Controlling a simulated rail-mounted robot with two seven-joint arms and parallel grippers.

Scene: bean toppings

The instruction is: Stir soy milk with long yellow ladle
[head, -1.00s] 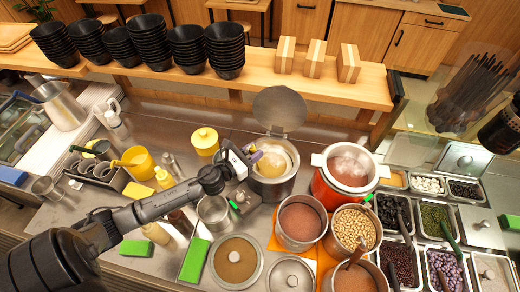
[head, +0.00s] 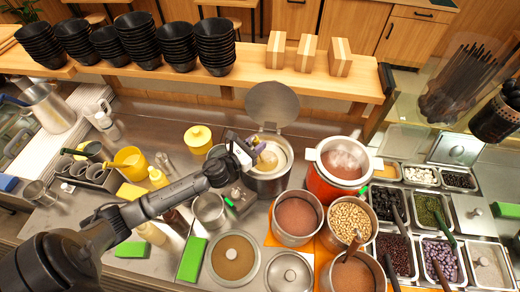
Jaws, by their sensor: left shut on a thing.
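The soy milk pot (head: 268,187) is a steel pot with its round lid (head: 272,103) raised at the back. Pale liquid shows inside it (head: 283,153). My left gripper (head: 256,153) is at the pot's left rim, over the opening. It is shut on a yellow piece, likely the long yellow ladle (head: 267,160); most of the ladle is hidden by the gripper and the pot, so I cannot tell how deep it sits. My right gripper is not in view.
A red pot (head: 325,185) stands right of the soy milk pot. Pots of brown liquid (head: 297,215) and beans (head: 351,222) stand in front. Topping trays (head: 440,262) fill the right side. A wooden shelf (head: 240,87) with black bowls (head: 215,45) runs behind. A yellow jar (head: 198,138) stands to the left.

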